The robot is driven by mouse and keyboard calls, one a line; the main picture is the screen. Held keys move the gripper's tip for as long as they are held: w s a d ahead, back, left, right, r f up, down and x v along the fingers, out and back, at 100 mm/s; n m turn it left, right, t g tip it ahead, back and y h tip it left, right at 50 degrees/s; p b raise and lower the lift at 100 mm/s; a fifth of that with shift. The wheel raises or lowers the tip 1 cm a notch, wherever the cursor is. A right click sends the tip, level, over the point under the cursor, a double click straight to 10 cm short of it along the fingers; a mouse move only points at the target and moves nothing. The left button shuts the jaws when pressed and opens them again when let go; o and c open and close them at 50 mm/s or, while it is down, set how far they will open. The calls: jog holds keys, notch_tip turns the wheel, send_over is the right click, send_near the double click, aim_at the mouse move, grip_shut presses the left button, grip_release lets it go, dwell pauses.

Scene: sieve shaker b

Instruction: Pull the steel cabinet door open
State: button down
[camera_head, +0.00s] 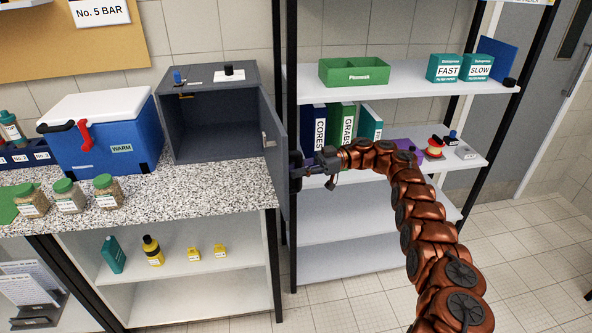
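The grey steel cabinet (212,75) stands on the speckled counter, with its dark inside in plain view. Its door (279,170) stands wide open at the cabinet's right side, swung out toward me past the counter's front edge. A small light metal fitting (268,139) shows on the door face turned to the left. My gripper (298,168) is just right of the door, at its outer side. Its fingertips are small, dark and partly hidden there, so I cannot tell whether they touch the door or are open or shut.
A blue cooler box (103,141) with a white lid stands left of the cabinet, with several green-lidded jars (68,196) in front. A small black-topped white item (229,74) sits on the cabinet. White shelves (345,236) with binders stand close behind my gripper. Floor at right is clear.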

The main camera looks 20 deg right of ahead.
jog(key=shift+s, duration=0.1)
jog(key=c, duration=1.3)
grip_release()
